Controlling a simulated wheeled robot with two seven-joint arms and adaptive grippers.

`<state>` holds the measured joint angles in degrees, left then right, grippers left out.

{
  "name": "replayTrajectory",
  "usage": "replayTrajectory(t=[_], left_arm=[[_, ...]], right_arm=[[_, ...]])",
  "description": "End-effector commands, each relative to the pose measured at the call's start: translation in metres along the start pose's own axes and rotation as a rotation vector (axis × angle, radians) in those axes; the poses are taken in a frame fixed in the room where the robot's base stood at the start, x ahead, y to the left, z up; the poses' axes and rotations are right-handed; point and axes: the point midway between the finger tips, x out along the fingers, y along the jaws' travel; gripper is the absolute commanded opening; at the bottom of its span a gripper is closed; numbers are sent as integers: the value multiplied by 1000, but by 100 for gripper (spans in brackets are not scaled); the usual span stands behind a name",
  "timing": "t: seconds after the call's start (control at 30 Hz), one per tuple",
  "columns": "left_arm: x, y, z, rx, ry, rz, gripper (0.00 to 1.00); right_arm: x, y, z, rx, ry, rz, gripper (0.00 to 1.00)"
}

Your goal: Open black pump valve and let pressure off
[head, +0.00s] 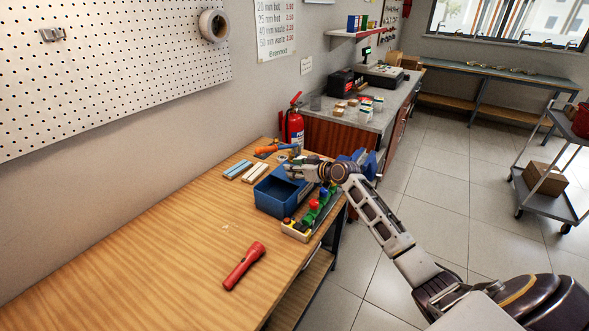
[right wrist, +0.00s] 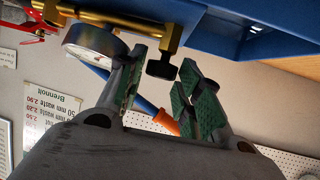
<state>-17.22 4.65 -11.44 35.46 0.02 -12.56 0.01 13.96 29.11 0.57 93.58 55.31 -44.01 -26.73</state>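The blue pump tank (head: 273,198) stands at the bench's far right. In the right wrist view, its blue side (right wrist: 260,35) is at the top right, with brass pipework (right wrist: 120,22) and a round white-faced pressure gauge (right wrist: 95,42). The black valve handle (right wrist: 161,68) hangs from the brass stem. My right gripper (right wrist: 160,84) is open; the black handle appears between or just beyond its fingertips, with no clear contact. In the head view, my right gripper (head: 297,171) is over the pump's far end and hides the valve. My left gripper is out of view.
A tray (head: 296,234) with coloured fittings lies beside the tank, close under my right arm. A red flashlight (head: 244,266) lies nearer on the wooden bench (head: 130,265). An orange grip (head: 270,150) is behind the pump, before a fire extinguisher (head: 295,127). The bench's left side is clear.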

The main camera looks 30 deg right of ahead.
Motion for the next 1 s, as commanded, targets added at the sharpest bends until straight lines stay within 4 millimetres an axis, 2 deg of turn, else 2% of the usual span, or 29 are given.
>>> replayTrajectory(t=[0.27,1.0], left_arm=[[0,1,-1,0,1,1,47],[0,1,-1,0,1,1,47]], right_arm=[[-19,0,0,-3,-1,1,35],[-88,0,0,-3,0,1,35]])
